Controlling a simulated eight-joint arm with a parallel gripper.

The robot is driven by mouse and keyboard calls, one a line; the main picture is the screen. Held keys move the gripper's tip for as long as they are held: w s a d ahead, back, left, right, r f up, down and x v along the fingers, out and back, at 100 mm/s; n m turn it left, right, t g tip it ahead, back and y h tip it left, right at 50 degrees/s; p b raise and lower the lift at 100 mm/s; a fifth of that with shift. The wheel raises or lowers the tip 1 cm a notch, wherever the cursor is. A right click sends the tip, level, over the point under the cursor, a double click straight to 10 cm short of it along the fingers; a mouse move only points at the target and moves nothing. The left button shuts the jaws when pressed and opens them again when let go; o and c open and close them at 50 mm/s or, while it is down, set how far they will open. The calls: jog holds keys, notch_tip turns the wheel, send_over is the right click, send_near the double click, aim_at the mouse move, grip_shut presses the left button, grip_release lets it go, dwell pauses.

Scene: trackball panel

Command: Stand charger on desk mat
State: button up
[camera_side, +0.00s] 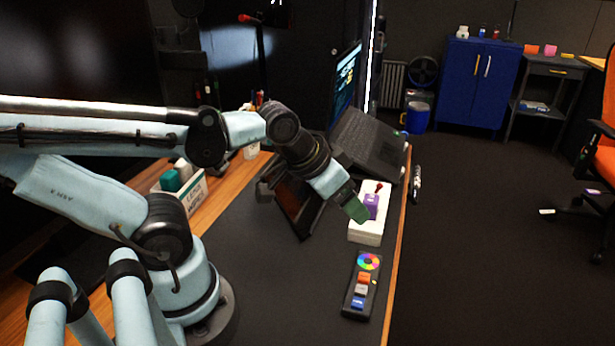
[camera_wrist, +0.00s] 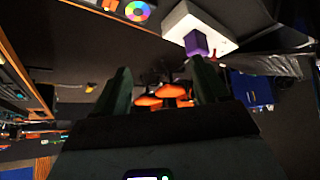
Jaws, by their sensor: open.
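The dark desk mat (camera_side: 280,290) covers most of the desk top. A purple block (camera_side: 371,205) stands on a white box (camera_side: 366,234) near the desk's right edge, with a small red-tipped piece beside it. I cannot tell for sure which thing is the charger. My gripper (camera_side: 357,210) has green fingers and hangs just left of the purple block in the side view, partly in front of it. In the wrist view my gripper (camera_wrist: 163,78) is open with nothing between its fingers. The purple block (camera_wrist: 196,43) and white box (camera_wrist: 215,30) lie beyond the right finger.
A black panel (camera_side: 361,287) with a colour wheel and several coloured keys lies in front of the white box. A tilted dark screen (camera_side: 296,203) and a dark grey sloped unit (camera_side: 366,145) stand behind. A bin with bottles (camera_side: 180,187) is at left. The front mat is clear.

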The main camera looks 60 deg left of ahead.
jog(key=w+a+r+m+g, duration=0.3)
jog(key=w+r+m+g, duration=0.1)
jog(key=w, duration=0.2)
jog(key=m+g, duration=0.3)
jog(key=m, duration=0.2)
send_near(371, 198)
notch_tip(371, 198, down, 10)
jog(key=shift+w+f, duration=0.15)
jog(key=shift+f, duration=0.05)
jog(key=c, duration=1.2)
jog(key=shift+r, duration=0.15)
